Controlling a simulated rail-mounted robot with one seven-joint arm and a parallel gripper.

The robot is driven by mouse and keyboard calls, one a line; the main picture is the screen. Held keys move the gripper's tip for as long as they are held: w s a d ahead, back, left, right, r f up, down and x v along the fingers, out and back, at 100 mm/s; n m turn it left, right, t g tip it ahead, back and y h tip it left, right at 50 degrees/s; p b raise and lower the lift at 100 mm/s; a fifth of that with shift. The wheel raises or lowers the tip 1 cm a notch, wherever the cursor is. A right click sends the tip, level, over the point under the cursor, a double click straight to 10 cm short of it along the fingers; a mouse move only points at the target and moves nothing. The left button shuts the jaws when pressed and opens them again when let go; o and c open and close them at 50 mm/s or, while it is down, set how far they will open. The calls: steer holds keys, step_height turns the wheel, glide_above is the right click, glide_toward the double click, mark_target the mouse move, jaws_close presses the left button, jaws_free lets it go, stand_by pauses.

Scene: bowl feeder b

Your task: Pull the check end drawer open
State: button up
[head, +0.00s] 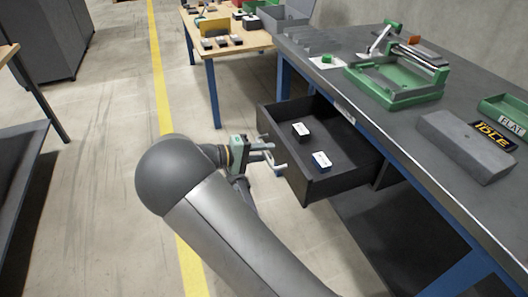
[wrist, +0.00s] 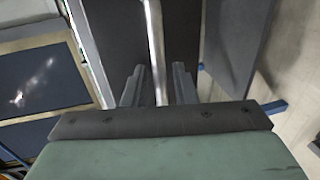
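The dark grey drawer (head: 328,187) under the grey-topped workbench stands pulled well out in the head view. Two small black blocks with white labels, one farther back (head: 301,131) and one nearer (head: 321,161), lie inside it. A pale bar handle (head: 279,167) is on its front. My gripper (head: 266,152) is at the handle, outside the drawer front. In the wrist view a bright bar, seemingly the handle (wrist: 154,45), runs between the two fingers (wrist: 157,85). Dark gaps show on both sides of it, so the fingers look open around it. Contact is hard to judge.
On the bench (head: 425,140) stand a green fixture (head: 400,90), a grey block (head: 465,144) with an "IDLE" sign (head: 493,136), and a green tray (head: 506,117). A wooden table (head: 232,50) with parts stands behind.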

steer(key=p+v, duration=0.2)
steer(key=v, duration=1.5)
steer(key=shift+a, duration=0.15)
steer(key=shift+r, duration=0.1)
steer(key=s+d+r+m+g+y+p, duration=0.1)
steer(key=s+d+r+g+y+p, duration=0.25)
steer(key=d, duration=0.55)
steer(key=d+r+g+y+p, duration=0.2)
steer(key=d+r+g+p, duration=0.15)
steer(key=d+r, duration=0.45)
steer(key=s+d+r+y+p, duration=0.3)
steer(key=s+p, duration=0.1)
steer(key=s, duration=0.3)
steer(key=s+d+r+m+t+y+p, duration=0.1)
steer(key=s+d+r+y+p, duration=0.2)
steer(key=s, duration=0.4)
steer(key=s+d+r+m+t+y+p, duration=0.1)
steer(key=s+d+r+y+p, duration=0.2)
steer(key=s, duration=0.4)
steer(key=shift+s+d+r+p, duration=0.3)
steer(key=shift+d+r+p, duration=0.45)
steer(key=shift+p, duration=0.4)
steer(key=shift+s+d+y, duration=0.1)
steer(key=shift+y, duration=0.15)
